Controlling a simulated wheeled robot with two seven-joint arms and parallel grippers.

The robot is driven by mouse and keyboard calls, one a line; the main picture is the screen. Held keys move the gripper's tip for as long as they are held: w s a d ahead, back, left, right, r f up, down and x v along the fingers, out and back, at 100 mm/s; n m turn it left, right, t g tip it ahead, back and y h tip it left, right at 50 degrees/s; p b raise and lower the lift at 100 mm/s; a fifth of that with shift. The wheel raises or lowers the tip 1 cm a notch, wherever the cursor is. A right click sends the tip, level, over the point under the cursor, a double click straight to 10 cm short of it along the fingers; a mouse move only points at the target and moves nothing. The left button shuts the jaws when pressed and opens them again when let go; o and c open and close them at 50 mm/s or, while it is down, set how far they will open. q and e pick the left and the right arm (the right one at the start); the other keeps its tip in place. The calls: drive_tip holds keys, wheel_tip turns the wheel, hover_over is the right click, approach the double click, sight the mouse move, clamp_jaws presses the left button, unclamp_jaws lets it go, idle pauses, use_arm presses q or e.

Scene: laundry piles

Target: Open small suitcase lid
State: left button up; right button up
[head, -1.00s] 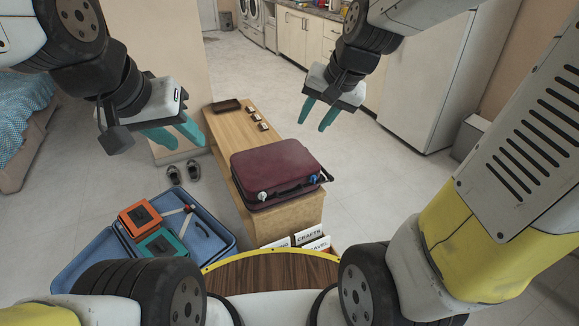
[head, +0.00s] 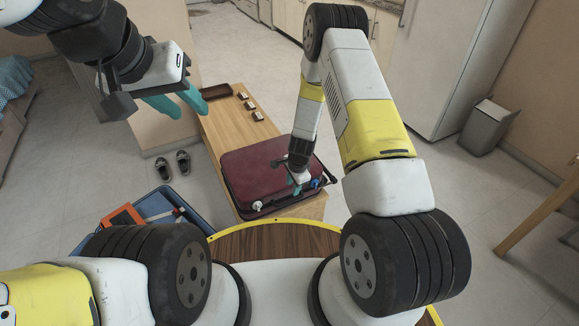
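The small maroon suitcase (head: 252,172) lies flat with its lid shut on the near end of the wooden bench (head: 222,122). A pale latch or tag (head: 257,206) is at its front left, and a blue-and-white one (head: 316,183) at its front right. My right gripper (head: 294,189) is down at the suitcase's front edge, just left of the blue-and-white part. Its teal fingers are small and partly hidden, so I cannot tell whether they touch or grip anything. My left gripper (head: 178,104) is open and empty, raised left of the bench.
A dark tray (head: 215,92) and several small blocks (head: 250,105) sit at the bench's far end. A blue open suitcase (head: 160,204) with an orange item (head: 122,216) is on the floor at left. Shoes (head: 173,163) lie beside the bench. A bin (head: 486,128) stands at right.

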sight(291, 200)
drive_tip(key=x, duration=0.9)
drive_tip(key=shift+s+d+f, duration=0.2)
drive_tip(key=shift+f, duration=0.2)
clamp_jaws()
idle(1.0)
